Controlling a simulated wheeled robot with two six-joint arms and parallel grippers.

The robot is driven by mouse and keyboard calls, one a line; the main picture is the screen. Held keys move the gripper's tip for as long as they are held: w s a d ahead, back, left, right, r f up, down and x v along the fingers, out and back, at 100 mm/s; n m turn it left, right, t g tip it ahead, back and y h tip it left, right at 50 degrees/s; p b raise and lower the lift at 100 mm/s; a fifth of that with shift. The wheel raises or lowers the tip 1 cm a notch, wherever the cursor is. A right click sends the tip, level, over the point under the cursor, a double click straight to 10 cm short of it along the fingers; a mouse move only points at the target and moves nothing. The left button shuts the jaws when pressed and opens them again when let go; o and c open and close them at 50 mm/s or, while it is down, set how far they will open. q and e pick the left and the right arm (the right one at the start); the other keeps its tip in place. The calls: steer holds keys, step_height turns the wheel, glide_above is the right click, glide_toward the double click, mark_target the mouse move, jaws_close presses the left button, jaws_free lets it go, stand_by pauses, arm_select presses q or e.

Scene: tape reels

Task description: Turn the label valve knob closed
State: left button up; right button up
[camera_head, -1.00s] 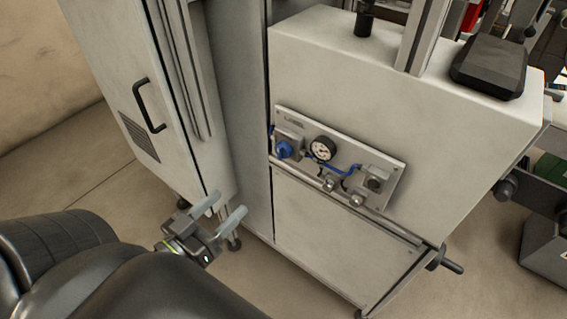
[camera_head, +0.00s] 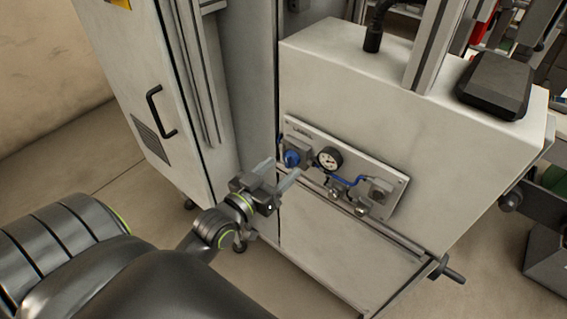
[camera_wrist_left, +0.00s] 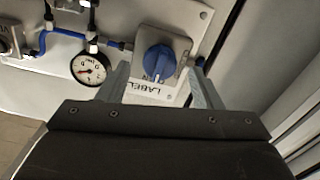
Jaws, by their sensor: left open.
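The blue label valve knob (camera_head: 291,158) sits on a grey valve block at the left end of a metal panel (camera_head: 388,204) on the machine's front. In the left wrist view the knob (camera_wrist_left: 157,62) shows above an upside-down "LABEL" plate (camera_wrist_left: 146,91), with "ON" lettering partly visible beside it. My left gripper (camera_head: 281,174) is open and empty, its fingers pointing at the panel just short of the knob. In the left wrist view the knob appears between the two fingers, which look apart from it. My right gripper is not in view.
A pressure gauge (camera_head: 329,159) with blue tubing is close to the right of the knob. A cabinet with a black handle (camera_head: 160,111) stands to the left. A rail (camera_head: 400,242) with a crank handle (camera_head: 452,273) runs below the panel.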

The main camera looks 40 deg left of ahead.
arm_select(q)
steer(key=shift+w, duration=1.05)
steer(key=c, duration=1)
